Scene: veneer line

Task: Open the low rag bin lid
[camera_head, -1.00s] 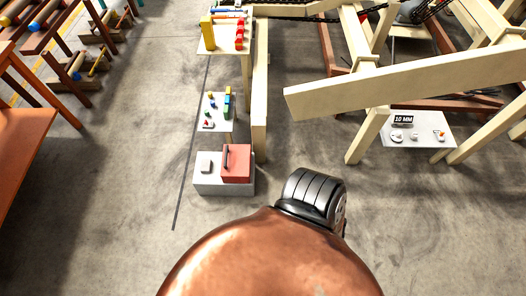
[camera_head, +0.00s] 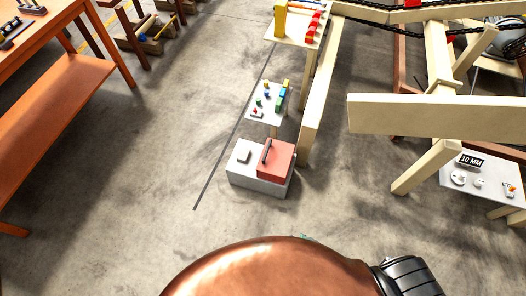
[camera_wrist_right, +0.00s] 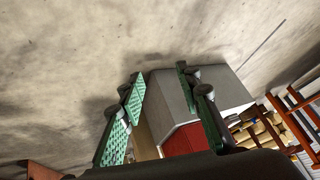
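The low rag bin is a light grey box (camera_head: 258,183) on the floor near the middle of the head view. A red lid (camera_head: 280,160) lies flat over its right part, with a dark bar handle (camera_head: 266,152) along the lid's left side. In the right wrist view, the grey box (camera_wrist_right: 173,97) and red lid (camera_wrist_right: 187,141) show beyond my right gripper (camera_wrist_right: 164,98). Its green-padded fingers are apart, with nothing held between them. The handle cannot be made out there. In the head view my copper-coloured arm hides nearly all of the right gripper. My left gripper is out of view.
A wooden post (camera_head: 318,105) rises close to the bin's right. An orange bench (camera_head: 70,105) stands left. Floor in front is clear.

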